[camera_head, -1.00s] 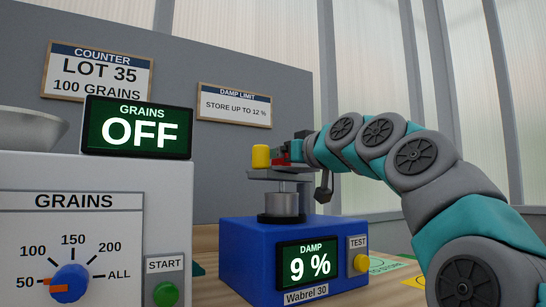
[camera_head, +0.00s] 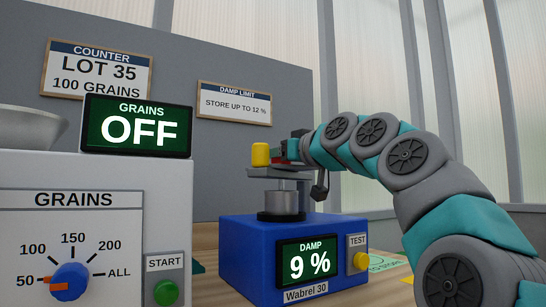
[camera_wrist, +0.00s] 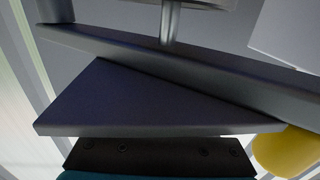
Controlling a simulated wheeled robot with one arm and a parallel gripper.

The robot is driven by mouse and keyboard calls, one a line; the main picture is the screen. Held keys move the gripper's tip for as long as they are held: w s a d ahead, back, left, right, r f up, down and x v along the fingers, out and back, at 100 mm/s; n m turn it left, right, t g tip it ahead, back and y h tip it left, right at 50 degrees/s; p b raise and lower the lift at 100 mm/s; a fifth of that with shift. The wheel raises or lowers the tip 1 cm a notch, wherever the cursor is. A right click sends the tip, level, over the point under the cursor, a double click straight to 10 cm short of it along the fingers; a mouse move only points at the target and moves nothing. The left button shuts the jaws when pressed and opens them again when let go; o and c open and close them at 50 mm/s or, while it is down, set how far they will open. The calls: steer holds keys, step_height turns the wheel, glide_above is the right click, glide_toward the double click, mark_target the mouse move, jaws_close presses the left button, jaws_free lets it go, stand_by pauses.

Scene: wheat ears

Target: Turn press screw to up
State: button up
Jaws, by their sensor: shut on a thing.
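The press screw stands on top of the blue Wabrel 30 damp meter (camera_head: 237,262). It shows as a grey crossbar with a yellow knob (camera_head: 260,155) above a metal cylinder (camera_head: 281,203). My gripper (camera_head: 283,152) is at the screw's top, right beside the yellow knob, and is shut on the screw's handle. The jaws are small and partly hidden in the head view, so the exact contact cannot be seen. In the wrist view the yellow knob (camera_wrist: 287,151) is at the lower right, with grey bars crossing above. The damp display (camera_head: 310,260) reads 9 %.
A yellow TEST button (camera_head: 361,261) is on the meter's right front. The grain counter (camera_head: 100,185), with its OFF display (camera_head: 137,127), blue dial and green START button (camera_head: 166,292), stands at left. A grey panel with two signs is behind.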

jaws_close()
steer(key=shift+s+a+r+n+g+y+p, duration=0.1)
steer(key=shift+a+n+g+y+p, duration=0.1)
steer(key=shift+n+g+y, duration=0.3)
steer(key=shift+a+n+g+y+p, duration=0.1)
steer(key=shift+n+g+y+p, duration=0.05)
steer(key=shift+n+g+y, duration=0.3)
steer(key=shift+s+r+n+g+y+p, duration=0.15)
steer(key=shift+r+n+g+y+p, duration=0.05)
steer(key=shift+n+g+y+p, duration=0.55)
steer(key=g+p, duration=0.1)
steer(key=n+g+y+p, duration=0.1)
steer(key=p, duration=0.1)
steer(key=shift+s+a+n+g, duration=0.1)
steer(key=shift+s+n+g, duration=0.1)
steer(key=shift+n+g, duration=0.15)
steer(key=shift+s+f+n+g+y+p, duration=0.2)
steer(key=shift+n+g+y+p, duration=0.4)
steer(key=shift+g+p, duration=0.3)
steer(key=shift+a, duration=0.1)
